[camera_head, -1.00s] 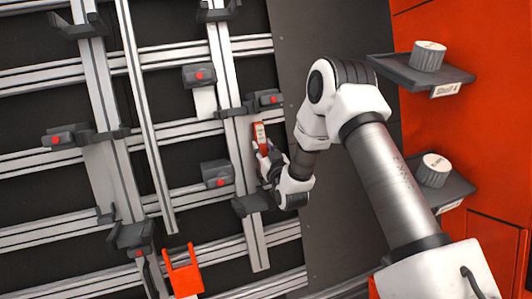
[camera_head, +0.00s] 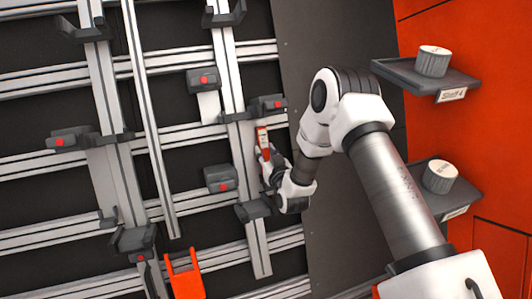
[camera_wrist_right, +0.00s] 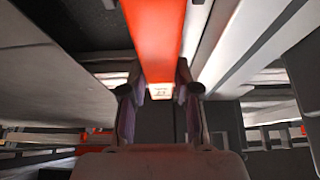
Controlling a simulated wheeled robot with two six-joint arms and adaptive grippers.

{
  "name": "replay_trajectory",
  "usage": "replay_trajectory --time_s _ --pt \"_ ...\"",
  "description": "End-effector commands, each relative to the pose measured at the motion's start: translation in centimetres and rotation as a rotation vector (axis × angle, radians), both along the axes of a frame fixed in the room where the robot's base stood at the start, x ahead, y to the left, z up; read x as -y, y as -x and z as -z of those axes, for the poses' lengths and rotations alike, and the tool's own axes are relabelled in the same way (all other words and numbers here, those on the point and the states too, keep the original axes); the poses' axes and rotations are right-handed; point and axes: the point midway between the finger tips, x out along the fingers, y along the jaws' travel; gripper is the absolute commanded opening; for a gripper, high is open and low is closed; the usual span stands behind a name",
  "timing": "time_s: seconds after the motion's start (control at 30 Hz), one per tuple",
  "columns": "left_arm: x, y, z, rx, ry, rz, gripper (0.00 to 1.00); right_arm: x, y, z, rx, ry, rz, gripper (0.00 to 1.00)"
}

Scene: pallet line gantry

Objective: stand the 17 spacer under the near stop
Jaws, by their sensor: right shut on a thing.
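The red-orange spacer (camera_head: 262,137) is upright at the right vertical rail in the head view, with a pale label whose number is too small to read. My right gripper (camera_head: 268,157) is shut on its lower part. Just above the spacer is a grey stop (camera_head: 267,104) with a red button; I cannot tell whether they touch. In the right wrist view the spacer (camera_wrist_right: 155,40) runs up between the two fingers of the gripper (camera_wrist_right: 160,82). Several similar stops show, and I cannot tell which is the near one. My left gripper is not in view.
A grey bracket (camera_head: 254,209) sits below on the same rail, and another stop (camera_head: 219,178) is left of it. An orange forked piece (camera_head: 185,276) is at lower left. Two shelves (camera_head: 400,70) (camera_head: 465,195) holding pale cylinders are at right.

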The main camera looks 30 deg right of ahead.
Motion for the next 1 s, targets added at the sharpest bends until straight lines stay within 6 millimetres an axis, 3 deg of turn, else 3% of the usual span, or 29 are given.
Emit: replay_trajectory --time_s 0.8,0.83,0.9,1.0 --pt "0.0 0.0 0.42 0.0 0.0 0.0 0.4 -0.1 0.36 0.66 0.0 0.0 0.0 0.0" --pt "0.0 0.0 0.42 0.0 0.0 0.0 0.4 -0.1 0.36 0.66 0.0 0.0 0.0 0.34" --pt "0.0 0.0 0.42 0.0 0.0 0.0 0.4 -0.1 0.36 0.66 0.0 0.0 0.0 0.59" --pt "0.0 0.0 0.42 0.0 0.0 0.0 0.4 -0.1 0.36 0.66 0.0 0.0 0.0 0.6"
